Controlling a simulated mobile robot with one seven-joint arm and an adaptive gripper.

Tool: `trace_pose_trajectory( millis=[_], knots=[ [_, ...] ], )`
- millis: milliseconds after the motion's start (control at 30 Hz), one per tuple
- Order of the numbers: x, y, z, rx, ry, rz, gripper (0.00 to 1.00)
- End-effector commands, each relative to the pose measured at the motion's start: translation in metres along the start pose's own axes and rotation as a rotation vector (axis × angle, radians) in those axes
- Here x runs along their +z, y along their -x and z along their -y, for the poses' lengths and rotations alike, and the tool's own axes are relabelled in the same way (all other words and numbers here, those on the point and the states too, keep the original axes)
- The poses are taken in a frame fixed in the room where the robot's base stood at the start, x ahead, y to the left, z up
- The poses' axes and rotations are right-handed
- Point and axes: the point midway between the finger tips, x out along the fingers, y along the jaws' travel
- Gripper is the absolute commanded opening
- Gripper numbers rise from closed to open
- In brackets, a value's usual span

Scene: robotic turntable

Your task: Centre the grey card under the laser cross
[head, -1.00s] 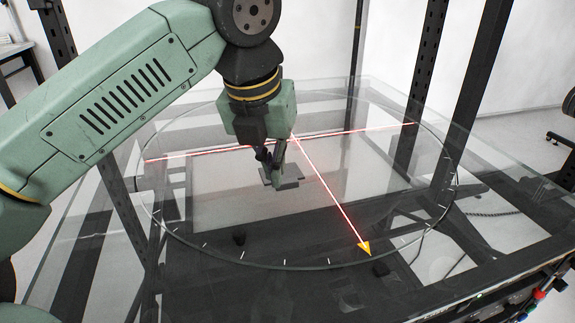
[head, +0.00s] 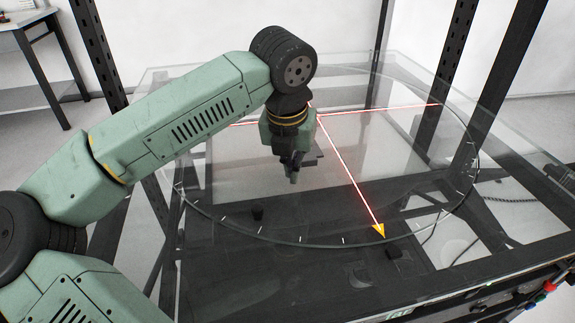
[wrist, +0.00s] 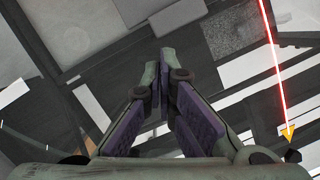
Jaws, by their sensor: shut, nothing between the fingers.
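The grey card (head: 312,158) lies on the clear glass turntable (head: 225,215), partly hidden behind my gripper in the head view. The red laser cross meets near the top of my wrist, and one line (head: 350,178) runs to a yellow arrow (head: 378,230) at the near rim. The card is on the near side of the crossing. My gripper (head: 293,181) is shut and empty, pointing down in front of the card; touching cannot be told.
Tick marks line the turntable's round rim. Dark frame posts (head: 452,75) stand behind the glass table. Small black blocks (head: 257,213) show near the front rim. The glass right of the laser line is clear. A workbench (head: 22,25) stands far left.

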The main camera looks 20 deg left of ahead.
Motion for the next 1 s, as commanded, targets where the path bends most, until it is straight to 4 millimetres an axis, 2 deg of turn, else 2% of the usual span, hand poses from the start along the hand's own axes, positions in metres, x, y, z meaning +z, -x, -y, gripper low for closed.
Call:
trace_pose_trajectory(
  millis=[433,533,667,1000],
  knots=[
    [0.006,-0.002,0.000,0.000,0.001,0.000,0.00],
    [0.013,-0.005,0.000,0.000,0.001,-0.001,0.00],
    [0.041,-0.014,0.001,0.000,0.000,-0.001,0.00],
    [0.136,-0.031,0.001,-0.001,0.001,-0.001,0.00]
  ],
)
